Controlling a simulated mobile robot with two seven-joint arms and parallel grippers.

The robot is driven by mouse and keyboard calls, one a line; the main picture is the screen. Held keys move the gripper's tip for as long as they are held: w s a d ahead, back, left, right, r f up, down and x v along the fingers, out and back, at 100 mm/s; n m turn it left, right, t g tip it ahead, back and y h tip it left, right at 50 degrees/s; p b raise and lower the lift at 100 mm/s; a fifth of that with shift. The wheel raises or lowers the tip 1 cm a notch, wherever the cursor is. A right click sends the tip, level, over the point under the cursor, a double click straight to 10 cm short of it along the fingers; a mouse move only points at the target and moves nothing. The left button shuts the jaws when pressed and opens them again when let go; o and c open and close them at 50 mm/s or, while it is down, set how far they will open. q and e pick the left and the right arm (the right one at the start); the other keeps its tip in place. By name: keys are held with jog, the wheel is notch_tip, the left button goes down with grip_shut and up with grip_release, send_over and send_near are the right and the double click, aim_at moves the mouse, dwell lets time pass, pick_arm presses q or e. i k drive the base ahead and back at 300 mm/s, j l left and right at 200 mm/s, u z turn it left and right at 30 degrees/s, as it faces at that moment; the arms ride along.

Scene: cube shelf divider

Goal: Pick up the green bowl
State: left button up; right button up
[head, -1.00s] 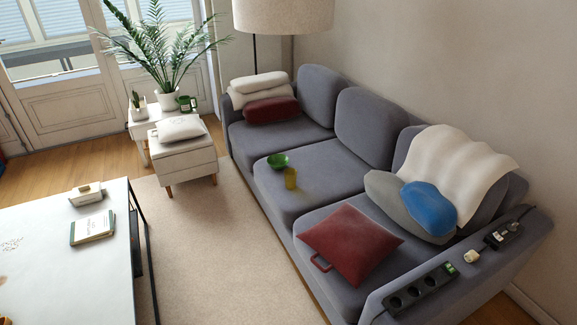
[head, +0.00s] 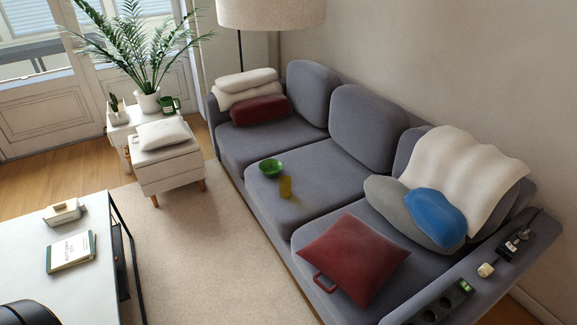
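The green bowl (head: 271,168) sits upright on the middle seat cushion of the grey sofa (head: 250,148). A yellow-olive cup-like object (head: 285,187) stands just in front of it to the right, close beside it. I cannot tell whether they touch. Neither of my grippers shows in the head view. A dark rounded shape at the bottom left corner may be part of my own body.
A coffee table (head: 30,275) with a book (head: 71,251) stands at the left. A white ottoman (head: 168,165) stands left of the sofa. A red cushion (head: 352,258) lies on the near seat. The beige rug (head: 200,250) between table and sofa is clear.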

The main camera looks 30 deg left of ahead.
aim_at(270, 168)
jog(key=i+j+z, duration=0.1)
jog(key=j, duration=0.2)
jog(key=i+j+z, duration=0.1)
jog(key=j, duration=0.25)
jog(key=i+j, duration=0.2)
jog(key=j, duration=0.15)
jog(key=i+j+z, duration=0.15)
jog(key=j, duration=0.15)
jog(key=i+j+z, duration=0.1)
jog(key=j, duration=0.25)
jog(key=i+j, duration=0.15)
jog(key=j, duration=0.3)
jog(key=i+j, duration=0.1)
jog(key=j, duration=0.3)
jog(key=i+j, duration=0.15)
jog(key=j, duration=0.3)
jog(key=i+j, duration=0.1)
jog(key=j, duration=0.35)
jog(key=z, duration=0.05)
